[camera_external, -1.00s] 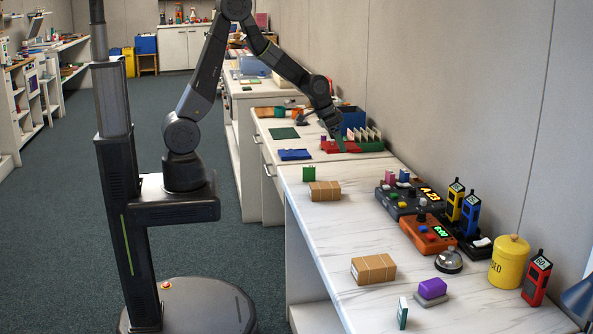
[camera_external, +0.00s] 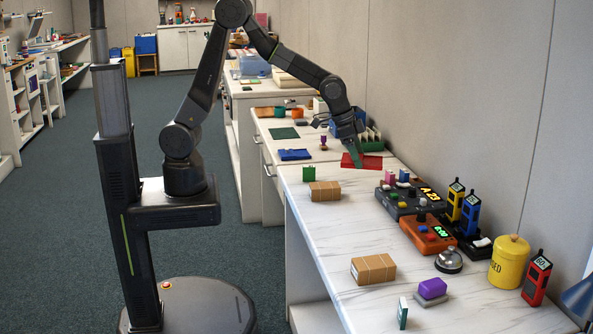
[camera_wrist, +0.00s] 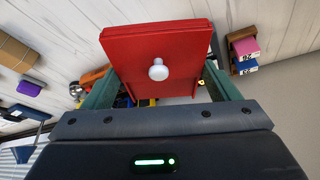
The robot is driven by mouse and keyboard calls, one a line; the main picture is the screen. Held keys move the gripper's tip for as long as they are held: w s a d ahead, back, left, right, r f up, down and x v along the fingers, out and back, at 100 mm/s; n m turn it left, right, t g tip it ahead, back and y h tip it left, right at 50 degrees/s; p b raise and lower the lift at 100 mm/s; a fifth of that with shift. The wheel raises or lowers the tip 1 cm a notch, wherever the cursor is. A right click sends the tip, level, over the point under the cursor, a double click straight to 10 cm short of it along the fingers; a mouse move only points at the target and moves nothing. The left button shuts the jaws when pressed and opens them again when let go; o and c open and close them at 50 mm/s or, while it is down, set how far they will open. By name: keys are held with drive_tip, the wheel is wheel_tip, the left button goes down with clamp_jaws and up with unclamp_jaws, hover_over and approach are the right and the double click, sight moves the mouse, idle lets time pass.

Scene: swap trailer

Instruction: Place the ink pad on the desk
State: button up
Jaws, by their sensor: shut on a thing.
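The ink pad is a flat red case (camera_wrist: 156,45) with a small white knob, held between green fingers in the wrist view. In the external view the red pad (camera_external: 362,161) hangs tilted below my gripper (camera_external: 355,149), near the far end of the white marble desk (camera_external: 310,220). My gripper (camera_wrist: 160,88) is shut on it. In the wrist view it appears raised clear of the surface below; its exact height is hard to tell.
On the desk stand a brown parcel (camera_external: 324,191), a second parcel (camera_external: 373,269), a grey console (camera_external: 405,205), an orange console (camera_external: 427,234), a bell (camera_external: 449,260) and a yellow tin (camera_external: 509,262). The middle front of the desk is clear. The wall bounds its right side.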

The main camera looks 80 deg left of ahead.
sight(359, 211)
drive_tip(key=f, duration=1.5)
drive_tip(key=shift+s+d, duration=0.1)
drive_tip(key=shift+d, duration=0.25)
drive_tip(key=shift+f, duration=0.2)
drive_tip(key=o, duration=1.2)
drive_tip(key=shift+r, duration=0.1)
drive_tip(key=shift+c, duration=0.2)
drive_tip(key=shift+r, duration=0.15)
drive_tip(key=shift+r, duration=0.25)
drive_tip(key=v, duration=1.1)
drive_tip(key=shift+s+a+r, duration=0.15)
drive_tip(key=shift+s+r, duration=0.05)
drive_tip(key=shift+s, duration=0.1)
